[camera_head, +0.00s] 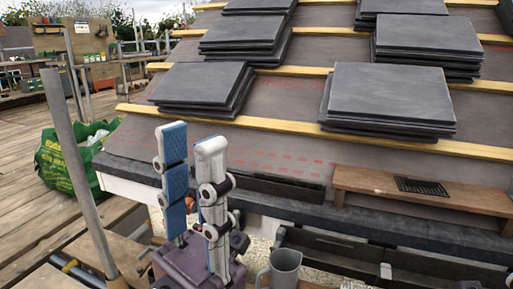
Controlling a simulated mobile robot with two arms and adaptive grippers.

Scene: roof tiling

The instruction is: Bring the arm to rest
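My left gripper (191,140) stands upright in the lower left middle of the head view, in front of the roof's lower edge. Its two fingers, with blue and pale grey links, point up and are apart, with a gap between them. Nothing shows between the fingers. Its dark purple-grey base is at the bottom of the view. My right gripper is not in view.
Slate stacks (390,96) rest on the roof's wooden battens (230,122). A wooden board (365,182) with a dark grate lies at right. A grey jug (284,268) stands right of the gripper. A metal pole (82,172) and green bag (57,165) are at left.

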